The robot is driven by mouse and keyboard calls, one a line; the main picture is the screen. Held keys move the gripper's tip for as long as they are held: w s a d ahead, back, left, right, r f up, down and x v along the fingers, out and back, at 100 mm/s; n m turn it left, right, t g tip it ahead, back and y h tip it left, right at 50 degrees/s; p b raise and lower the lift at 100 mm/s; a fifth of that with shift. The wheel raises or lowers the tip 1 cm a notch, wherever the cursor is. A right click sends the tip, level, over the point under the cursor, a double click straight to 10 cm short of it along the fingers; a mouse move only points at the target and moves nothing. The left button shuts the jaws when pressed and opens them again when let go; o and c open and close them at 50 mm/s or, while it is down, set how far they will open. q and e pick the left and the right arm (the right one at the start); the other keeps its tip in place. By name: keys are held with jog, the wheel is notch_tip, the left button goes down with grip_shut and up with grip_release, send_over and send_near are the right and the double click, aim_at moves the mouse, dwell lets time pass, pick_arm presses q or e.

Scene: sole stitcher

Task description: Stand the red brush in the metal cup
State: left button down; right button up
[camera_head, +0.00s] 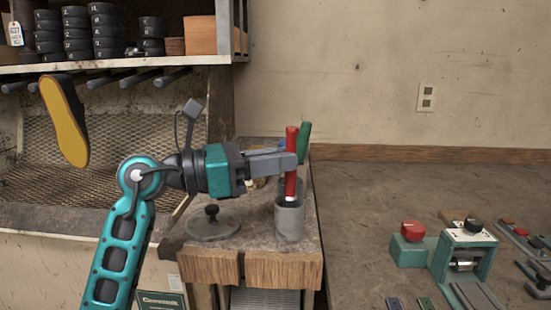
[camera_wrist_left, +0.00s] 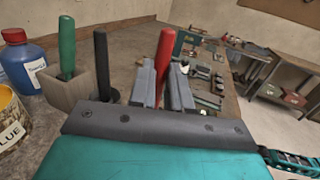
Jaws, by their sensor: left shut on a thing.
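The red brush (camera_head: 291,146) stands upright in my left gripper (camera_head: 290,162), with its handle between the two fingers. In the left wrist view, the red handle (camera_wrist_left: 165,58) shows between the fingers (camera_wrist_left: 163,88). The grey metal cup (camera_head: 289,224) stands on the bench corner directly below the gripper. The brush's pale lower part (camera_head: 290,198) is at the cup's mouth; I cannot tell how far inside it is. The cup is not clearly visible in the left wrist view. My right gripper is in neither view.
A green-handled tool (camera_head: 305,140) stands close behind the brush, in a square holder (camera_wrist_left: 68,97) in the wrist view. A black handle (camera_wrist_left: 101,58), blue bottle (camera_wrist_left: 24,66) and glue pot (camera_wrist_left: 9,122) stand nearby. A round lid with a knob (camera_head: 212,225) lies left of the cup.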

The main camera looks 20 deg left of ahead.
pick_arm(q)
jog(key=c, duration=1)
grip_release()
jog(key=b+v, duration=0.1)
jog(key=v, duration=1.2)
jog(key=shift+w, duration=0.1)
jog(key=shift+f, duration=0.1)
